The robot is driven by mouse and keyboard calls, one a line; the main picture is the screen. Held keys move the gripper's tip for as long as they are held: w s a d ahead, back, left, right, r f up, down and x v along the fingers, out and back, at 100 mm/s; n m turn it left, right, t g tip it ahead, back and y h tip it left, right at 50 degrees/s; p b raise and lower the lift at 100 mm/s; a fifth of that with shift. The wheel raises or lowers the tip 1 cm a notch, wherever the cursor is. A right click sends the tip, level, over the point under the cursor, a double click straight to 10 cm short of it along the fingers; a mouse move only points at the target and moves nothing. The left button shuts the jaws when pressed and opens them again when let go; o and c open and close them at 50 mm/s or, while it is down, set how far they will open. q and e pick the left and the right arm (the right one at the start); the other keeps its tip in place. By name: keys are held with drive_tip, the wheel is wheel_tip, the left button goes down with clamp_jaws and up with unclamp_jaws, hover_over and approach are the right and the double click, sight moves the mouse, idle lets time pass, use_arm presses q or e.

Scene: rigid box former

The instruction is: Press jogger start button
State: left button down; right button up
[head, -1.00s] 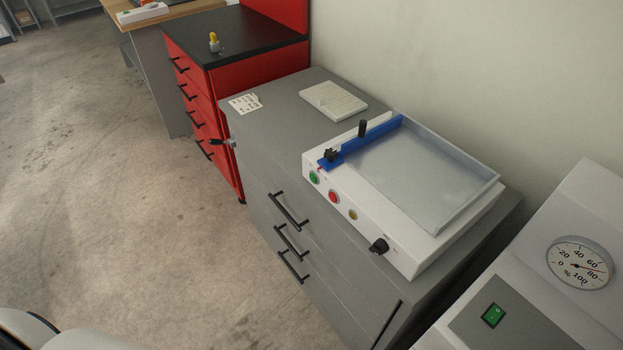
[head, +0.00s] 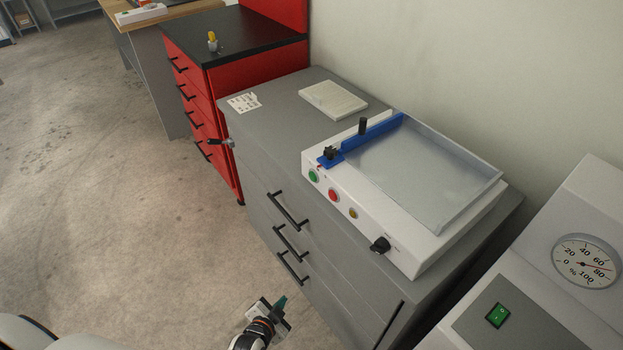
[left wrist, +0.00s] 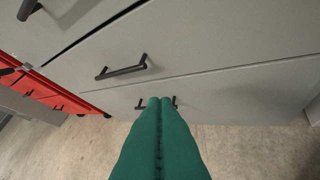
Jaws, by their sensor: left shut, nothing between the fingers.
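The jogger (head: 400,190) is a white box with a clear-walled tray and a blue guide bar, standing on a grey drawer cabinet. Its front face carries a green button (head: 313,176), a red button (head: 334,195), a small yellow button (head: 353,213) and a black knob (head: 380,244). My left gripper (head: 281,302) is low in front of the cabinet drawers, below and apart from the buttons. In the left wrist view its green fingers (left wrist: 160,104) are together and empty, pointing toward the drawer fronts. My right gripper is not in view.
The grey cabinet (head: 262,150) has black bar handles that stick out. A paper stack (head: 333,99) and a white card (head: 243,103) lie on its top. A red drawer cabinet (head: 225,110) stands behind. A machine with a dial (head: 586,262) and a green switch (head: 498,315) is at right.

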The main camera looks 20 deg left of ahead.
sight(313, 177)
use_arm(q)
drive_tip(key=w+a+r+m+t+y, duration=0.1)
drive_tip(key=w+r+t, duration=0.3)
drive_tip(key=r, duration=0.9)
drive_tip(key=w+a+r+m+t+y+b, duration=0.1)
drive_tip(key=w+a+r+t+y, duration=0.1)
drive_tip(key=w+r, duration=0.6)
wheel_tip(313, 177, up, 7)
drive_tip(key=a+t, duration=0.1)
drive_tip(key=t, duration=0.1)
drive_tip(key=shift+a+f+m+t+y+b, duration=0.2)
drive_tip(key=shift+a+m+t+y+b, duration=0.1)
drive_tip(key=shift+a+m+t, duration=0.1)
drive_tip(key=shift+w+d, duration=0.1)
drive_tip(key=shift+w, duration=0.1)
drive_tip(key=shift+w+d+b, duration=0.5)
drive_tip(key=shift+w+d, duration=0.35)
drive_tip(key=shift+w, duration=0.3)
drive_tip(key=shift+w+d+b, duration=0.5)
drive_tip(key=shift+w+d, duration=0.35)
drive_tip(key=shift+w, duration=0.35)
drive_tip(key=shift+w+d+b, duration=0.5)
drive_tip(key=shift+w+d, duration=0.35)
drive_tip(key=shift+w, duration=0.3)
drive_tip(key=shift+w+d, duration=0.25)
drive_tip(key=shift+w, duration=0.1)
